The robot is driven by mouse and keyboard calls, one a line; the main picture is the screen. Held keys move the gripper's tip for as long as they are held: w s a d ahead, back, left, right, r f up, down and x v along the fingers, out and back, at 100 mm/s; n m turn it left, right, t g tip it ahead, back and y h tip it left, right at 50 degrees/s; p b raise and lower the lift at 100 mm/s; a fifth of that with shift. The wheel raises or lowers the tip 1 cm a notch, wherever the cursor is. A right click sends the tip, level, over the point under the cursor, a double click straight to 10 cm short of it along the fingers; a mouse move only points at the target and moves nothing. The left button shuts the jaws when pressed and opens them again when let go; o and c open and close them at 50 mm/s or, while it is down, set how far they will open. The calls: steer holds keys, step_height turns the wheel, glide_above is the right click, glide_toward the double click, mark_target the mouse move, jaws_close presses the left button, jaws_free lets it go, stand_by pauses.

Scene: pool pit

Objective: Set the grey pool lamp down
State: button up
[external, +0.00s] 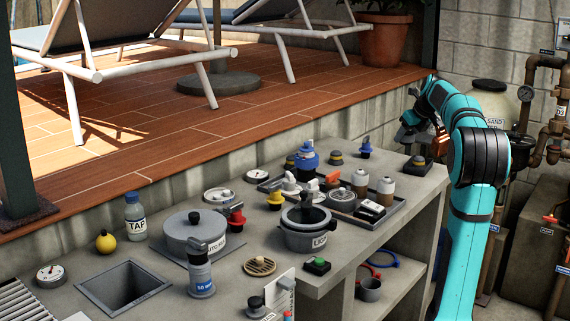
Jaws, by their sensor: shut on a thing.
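My gripper (408,136) is at the far right end of the grey counter, small in the external view and partly merged with my teal arm. It is shut on a grey piece (412,118), which I take to be the grey pool lamp; its outline is hard to make out. The gripper is above the counter's right back corner, close over a dark block with a round knob (418,164). Whether the lamp touches anything below cannot be told.
A dark tray (388,218) holds bottles, a gauge and other parts. A grey pot (306,236), a lidded round housing (194,232) and a square opening (122,286) take up the counter. A wooden deck (120,150) rises behind.

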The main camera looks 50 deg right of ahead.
steer(key=shift+m, duration=0.3)
steer(key=f, duration=0.3)
steer(key=s+f, duration=0.1)
steer(key=f, duration=0.3)
steer(key=s+d+f, duration=0.1)
steer(key=f, duration=0.2)
steer(key=shift+s+f, duration=0.25)
steer(key=shift+f, duration=2.3)
steer(key=shift+f, duration=0.1)
steer(key=o, duration=1)
steer(key=v, duration=1.2)
steer(key=shift+a, duration=0.15)
steer(key=shift+w, duration=0.1)
